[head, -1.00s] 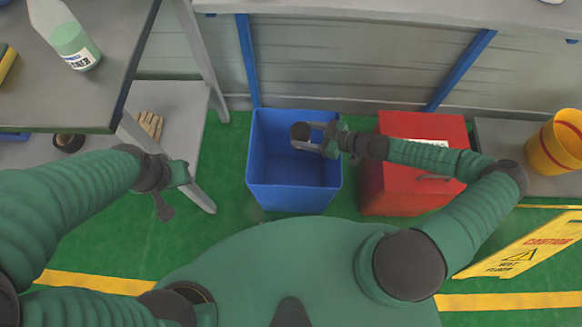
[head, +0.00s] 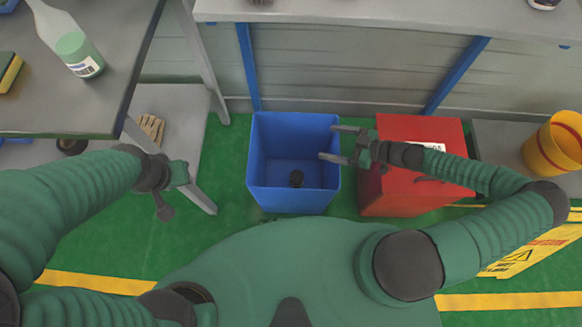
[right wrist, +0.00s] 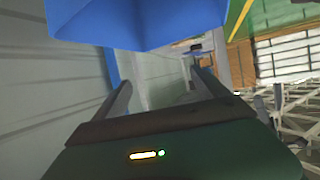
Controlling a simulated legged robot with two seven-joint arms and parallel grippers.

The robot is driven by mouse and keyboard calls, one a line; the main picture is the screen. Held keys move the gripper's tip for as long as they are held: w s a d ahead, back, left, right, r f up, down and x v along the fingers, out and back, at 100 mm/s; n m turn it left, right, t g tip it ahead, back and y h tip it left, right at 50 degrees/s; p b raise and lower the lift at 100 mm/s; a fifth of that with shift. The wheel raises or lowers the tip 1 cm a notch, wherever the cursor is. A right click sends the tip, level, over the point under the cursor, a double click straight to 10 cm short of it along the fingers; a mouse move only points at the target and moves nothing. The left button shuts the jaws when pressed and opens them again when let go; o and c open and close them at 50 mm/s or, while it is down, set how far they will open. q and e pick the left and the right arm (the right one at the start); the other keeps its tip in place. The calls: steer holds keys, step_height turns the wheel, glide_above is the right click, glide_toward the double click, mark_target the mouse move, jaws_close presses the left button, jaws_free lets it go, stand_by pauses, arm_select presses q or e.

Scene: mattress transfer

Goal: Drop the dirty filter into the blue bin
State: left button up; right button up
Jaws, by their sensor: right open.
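A red box (head: 405,190) stands just right of the bin. A yellow bucket (head: 555,148) and a yellow caution sign (head: 535,252) are farther right. A grey table (head: 90,105) with a spray bottle (head: 78,55) is at the left. Gloves (head: 151,127) lie on a low shelf.

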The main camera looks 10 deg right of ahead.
steer(key=v, duration=0.6)
steer(key=shift+s+d+p, duration=0.2)
steer(key=shift+d+p, duration=0.1)
steer(key=shift+p, duration=0.1)
steer(key=shift+r, duration=0.1)
